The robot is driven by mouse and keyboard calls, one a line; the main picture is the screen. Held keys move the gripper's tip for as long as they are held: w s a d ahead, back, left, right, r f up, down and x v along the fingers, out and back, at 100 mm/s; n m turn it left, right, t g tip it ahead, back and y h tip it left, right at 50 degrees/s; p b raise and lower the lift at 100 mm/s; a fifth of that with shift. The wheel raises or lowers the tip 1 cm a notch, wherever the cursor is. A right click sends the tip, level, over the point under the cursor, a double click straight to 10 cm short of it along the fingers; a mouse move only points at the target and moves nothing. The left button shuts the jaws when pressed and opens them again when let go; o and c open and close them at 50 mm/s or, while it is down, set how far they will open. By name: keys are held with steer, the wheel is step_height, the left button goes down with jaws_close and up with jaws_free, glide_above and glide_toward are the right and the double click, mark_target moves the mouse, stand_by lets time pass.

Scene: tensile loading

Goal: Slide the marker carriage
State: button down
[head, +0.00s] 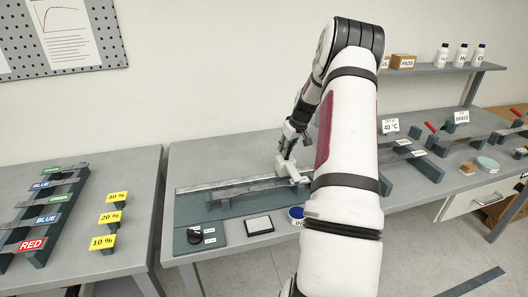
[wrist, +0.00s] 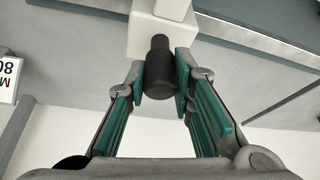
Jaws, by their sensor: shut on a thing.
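The marker carriage is a white block (wrist: 152,35) in the wrist view, with a black cylindrical knob (wrist: 160,68) standing out from it. My gripper (wrist: 161,78) is around the knob, with its green-padded fingers closed against both sides. In the head view my gripper (head: 286,152) is at the white carriage (head: 284,166), near the right part of the long rail (head: 215,186) on the table. My arm hides the right end of the rail and part of the carriage.
In front of the rail are a black knob device (head: 195,236), a framed pad (head: 258,225) and a blue-rimmed tin (head: 296,212). Colour-labelled racks (head: 45,220) stand on the left table, across a gap. Fixtures with red handles (head: 433,128) are at right.

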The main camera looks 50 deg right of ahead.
steer(key=s+d, duration=0.6)
steer(key=d, duration=0.3)
steer(key=shift+s+d, duration=0.35)
steer(key=shift+d, duration=0.05)
steer(key=c, duration=1.4)
jaws_free()
steer(key=v, duration=1.2)
